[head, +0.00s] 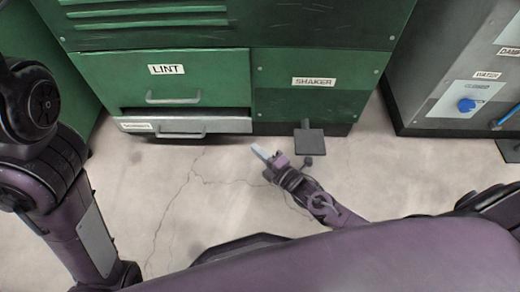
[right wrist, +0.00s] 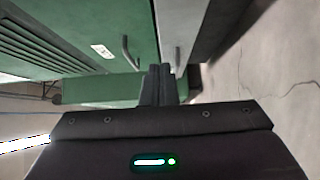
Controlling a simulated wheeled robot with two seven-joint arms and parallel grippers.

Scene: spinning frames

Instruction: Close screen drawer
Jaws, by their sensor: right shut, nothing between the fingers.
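The screen drawer (head: 220,125) is the low silver-grey drawer under the green LINT drawer (head: 200,83). It has a bar handle and a small label too small to read. It sticks out a little past the green front, with a dark gap above it. My right gripper (head: 259,152) is shut and empty, in front of and to the right of the drawer, apart from it. In the right wrist view the shut fingers (right wrist: 158,84) point toward the cabinet, and the silver drawer front (right wrist: 174,25) shows above them. My left arm is at the left; its gripper is not seen.
A dark pedal plate (head: 310,142) stands out from the base below the green SHAKER panel (head: 310,90), close to my right gripper. A grey cabinet (head: 425,90) with a blue knob stands at the right. The cracked concrete floor (head: 170,190) before the drawer is clear.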

